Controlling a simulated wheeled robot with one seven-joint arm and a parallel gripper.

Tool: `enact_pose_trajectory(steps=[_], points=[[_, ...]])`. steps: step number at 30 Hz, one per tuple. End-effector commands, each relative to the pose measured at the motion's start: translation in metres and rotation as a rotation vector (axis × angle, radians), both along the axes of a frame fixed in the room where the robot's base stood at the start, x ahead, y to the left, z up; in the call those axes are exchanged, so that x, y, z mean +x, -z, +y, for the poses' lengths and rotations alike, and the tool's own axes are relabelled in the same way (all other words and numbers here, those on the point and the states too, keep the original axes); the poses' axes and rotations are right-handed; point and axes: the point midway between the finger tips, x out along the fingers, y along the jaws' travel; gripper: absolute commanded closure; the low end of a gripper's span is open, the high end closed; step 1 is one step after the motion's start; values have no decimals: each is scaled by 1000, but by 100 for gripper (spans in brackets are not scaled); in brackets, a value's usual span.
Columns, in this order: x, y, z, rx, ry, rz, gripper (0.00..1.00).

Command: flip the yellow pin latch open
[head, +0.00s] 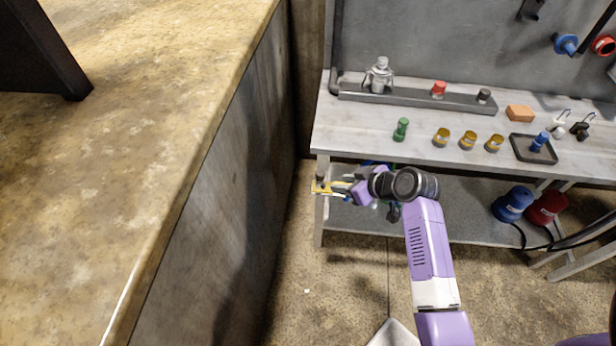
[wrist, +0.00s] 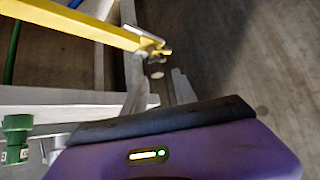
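The yellow pin latch (head: 322,188) is at the bench's front left corner, just below the top, in the head view. In the wrist view a yellow bar (wrist: 85,22) runs from the upper left to a small metal pin end near the top centre. My gripper (head: 343,190) is close to the latch on its right. In the wrist view my gripper (wrist: 160,82) has its two fingers apart, with the bar's end just beyond the fingertips and roughly between them. Nothing is visibly held. Whether a finger touches the latch cannot be told.
The bench top (head: 365,125) holds a green piece (head: 401,129), several yellow-brown cylinders, and a dark tray (head: 520,149) with a blue piece. A lower shelf (head: 460,215) is behind my arm. A large concrete block (head: 215,190) stands left, with floor between.

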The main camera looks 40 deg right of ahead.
Motion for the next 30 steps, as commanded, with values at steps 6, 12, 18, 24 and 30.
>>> enact_pose_trajectory(steps=[6, 12, 18, 24, 30], points=[[8, 12, 5, 0, -30, 15, 66], [29, 33, 5, -1, -28, 15, 66], [46, 50, 4, -3, -27, 14, 66], [53, 57, 5, -4, -26, 14, 66], [53, 57, 5, -4, -26, 14, 66]])
